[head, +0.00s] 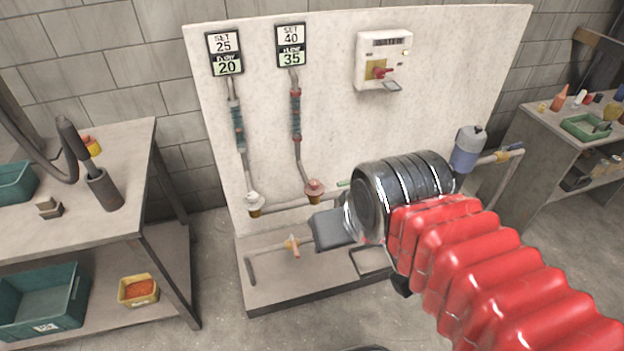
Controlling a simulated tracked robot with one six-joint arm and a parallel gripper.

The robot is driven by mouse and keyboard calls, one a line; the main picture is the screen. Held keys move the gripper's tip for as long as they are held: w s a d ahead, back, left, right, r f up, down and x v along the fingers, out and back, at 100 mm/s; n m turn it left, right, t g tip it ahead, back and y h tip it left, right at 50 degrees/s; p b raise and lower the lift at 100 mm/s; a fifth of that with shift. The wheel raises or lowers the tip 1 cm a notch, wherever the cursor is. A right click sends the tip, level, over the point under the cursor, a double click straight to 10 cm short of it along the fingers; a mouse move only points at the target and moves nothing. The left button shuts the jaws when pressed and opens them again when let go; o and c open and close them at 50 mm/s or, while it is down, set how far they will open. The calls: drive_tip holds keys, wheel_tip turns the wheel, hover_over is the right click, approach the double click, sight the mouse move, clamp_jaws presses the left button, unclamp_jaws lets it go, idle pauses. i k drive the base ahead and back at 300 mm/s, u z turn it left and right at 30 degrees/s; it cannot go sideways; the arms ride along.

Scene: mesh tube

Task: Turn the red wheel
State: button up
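A small dull red wheel (314,188) sits on a brass valve at the foot of the right-hand flow line, on the pale panel. The display above it (291,46) reads SET 40 and a lower value of 35. A white wheel (254,199) sits on a similar valve to its left, under a display (225,53) reading SET 25 and 20.
A control box (383,61) with a red switch hangs at the panel's upper right. A small brass valve (292,244) stands on the panel's base, left of my gripper. A blue-grey canister (467,149) is right of my wrist. A workbench (142,160) stands at left.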

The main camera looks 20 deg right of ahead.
sight(314, 188)
drive_tip(key=z, duration=0.05)
drive_tip(key=i, duration=1)
drive_tip(key=u, duration=0.05)
